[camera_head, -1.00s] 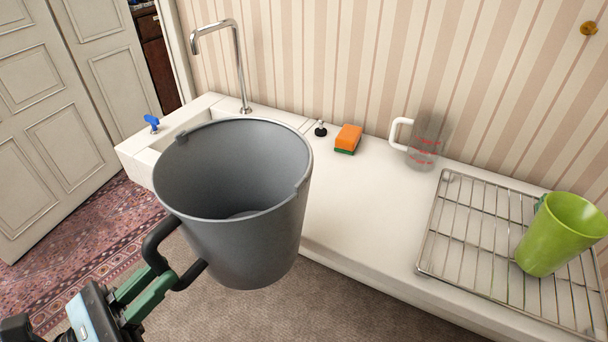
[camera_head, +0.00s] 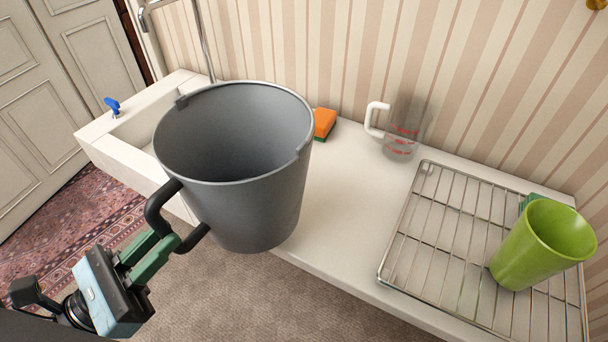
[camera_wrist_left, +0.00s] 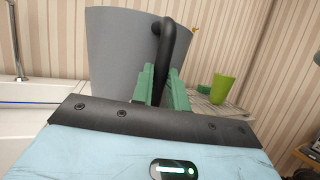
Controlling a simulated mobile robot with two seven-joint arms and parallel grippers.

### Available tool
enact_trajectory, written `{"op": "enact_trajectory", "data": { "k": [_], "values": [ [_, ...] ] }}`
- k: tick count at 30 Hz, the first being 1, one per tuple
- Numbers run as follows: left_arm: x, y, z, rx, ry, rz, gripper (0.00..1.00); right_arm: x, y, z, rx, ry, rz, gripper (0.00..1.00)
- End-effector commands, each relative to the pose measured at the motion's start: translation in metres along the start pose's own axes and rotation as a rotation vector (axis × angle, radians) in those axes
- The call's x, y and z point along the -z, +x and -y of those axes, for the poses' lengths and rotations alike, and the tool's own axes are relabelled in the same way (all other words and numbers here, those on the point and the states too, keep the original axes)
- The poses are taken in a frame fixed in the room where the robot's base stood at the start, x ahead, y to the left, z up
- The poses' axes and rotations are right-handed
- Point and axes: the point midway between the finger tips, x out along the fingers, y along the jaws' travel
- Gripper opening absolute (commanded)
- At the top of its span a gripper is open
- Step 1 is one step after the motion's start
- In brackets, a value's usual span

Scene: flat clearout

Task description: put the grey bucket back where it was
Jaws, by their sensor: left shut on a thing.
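The grey bucket (camera_head: 250,205) is upright and looks empty, held in the air in front of the counter in the head view. My left gripper (camera_head: 160,251) is shut on its black handle, at the bucket's near left side. In the left wrist view the bucket (camera_wrist_left: 122,55) stands behind the green fingers (camera_wrist_left: 161,88), with the black handle between them. The bucket hides part of the sink and counter edge. My right gripper is not in view.
The white counter (camera_head: 345,205) has free room in its middle. On it are an orange sponge (camera_head: 324,124), a clear measuring jug (camera_head: 403,130) and a wire rack (camera_head: 437,250) with a green cup (camera_head: 540,245). A sink (camera_head: 130,140) with a tap (camera_head: 203,40) is left.

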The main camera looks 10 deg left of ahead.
Motion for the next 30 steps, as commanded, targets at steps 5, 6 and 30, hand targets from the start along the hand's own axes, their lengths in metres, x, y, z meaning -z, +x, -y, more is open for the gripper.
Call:
{"op": "enact_trajectory", "data": {
  "k": [5, 6, 30],
  "values": [
    [0.003, 0.007, -0.001, 0.002, 0.001, 0.003, 0.0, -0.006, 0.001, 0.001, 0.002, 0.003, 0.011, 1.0],
    [0.006, 0.011, -0.002, 0.004, 0.001, 0.003, 0.0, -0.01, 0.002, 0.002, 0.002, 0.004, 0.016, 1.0],
    [0.067, 0.141, -0.027, 0.0, 0.0, 0.005, 0.0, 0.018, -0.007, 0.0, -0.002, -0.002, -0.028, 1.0]
  ]
}}
